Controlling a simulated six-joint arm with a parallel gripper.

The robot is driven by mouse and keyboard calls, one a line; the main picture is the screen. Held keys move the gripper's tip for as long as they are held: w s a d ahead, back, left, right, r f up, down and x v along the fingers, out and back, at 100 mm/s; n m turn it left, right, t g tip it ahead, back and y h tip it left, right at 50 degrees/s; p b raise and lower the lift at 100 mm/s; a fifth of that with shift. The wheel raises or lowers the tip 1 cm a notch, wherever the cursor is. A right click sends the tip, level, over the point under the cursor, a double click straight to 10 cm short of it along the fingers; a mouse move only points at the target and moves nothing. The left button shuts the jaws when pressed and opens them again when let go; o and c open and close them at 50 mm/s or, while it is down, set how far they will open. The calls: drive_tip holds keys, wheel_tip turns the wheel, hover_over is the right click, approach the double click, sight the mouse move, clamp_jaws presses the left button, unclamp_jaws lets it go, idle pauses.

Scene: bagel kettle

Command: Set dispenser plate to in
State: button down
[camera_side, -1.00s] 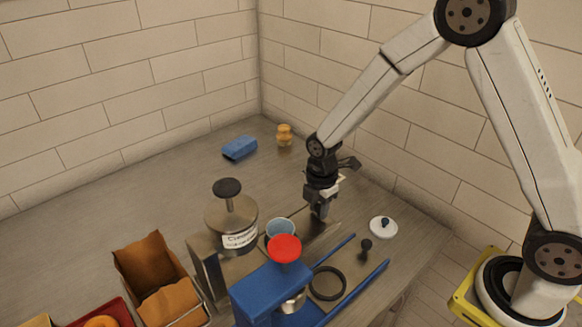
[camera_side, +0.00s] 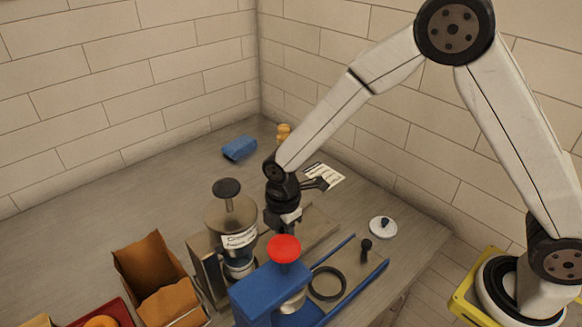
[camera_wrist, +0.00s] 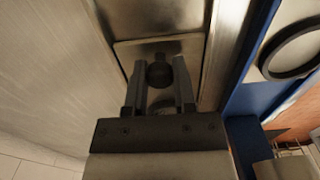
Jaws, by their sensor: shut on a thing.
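The dispenser (camera_side: 231,213) is a metal hopper with a dark knob on top and a white label, standing on a metal frame. The dispenser plate (camera_side: 317,224) is a flat metal strip that runs out to the right of the hopper. My gripper (camera_side: 287,226) is low over this strip, right of the hopper. In the wrist view my gripper (camera_wrist: 160,70) is shut on a dark round knob (camera_wrist: 159,75) on the plate. Its fingertips in the side view are partly hidden behind the red knob.
A blue press (camera_side: 262,293) with a red knob (camera_side: 284,248) and rails stands close in front of my gripper. A black ring (camera_side: 327,283) lies between the rails. A brown-lined box (camera_side: 150,275) is at left. A blue block (camera_side: 239,148) lies at the back; the table's left rear is clear.

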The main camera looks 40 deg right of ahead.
drive_tip(key=shift+a, duration=0.35)
drive_tip(key=c, duration=0.7)
unclamp_jaws()
drive_tip(key=shift+o, duration=1.2)
drive_tip(key=shift+d, duration=0.1)
drive_tip(key=shift+r, duration=0.2)
drive_tip(key=shift+r, duration=3.75)
drive_tip(key=s+d+m+t, duration=0.2)
drive_tip(key=s+d+m, duration=1)
drive_tip(key=d+m, duration=0.3)
drive_tip(key=m, duration=0.3)
drive_tip(key=shift+s+r+t, duration=0.2)
drive_tip(key=shift+t, duration=0.1)
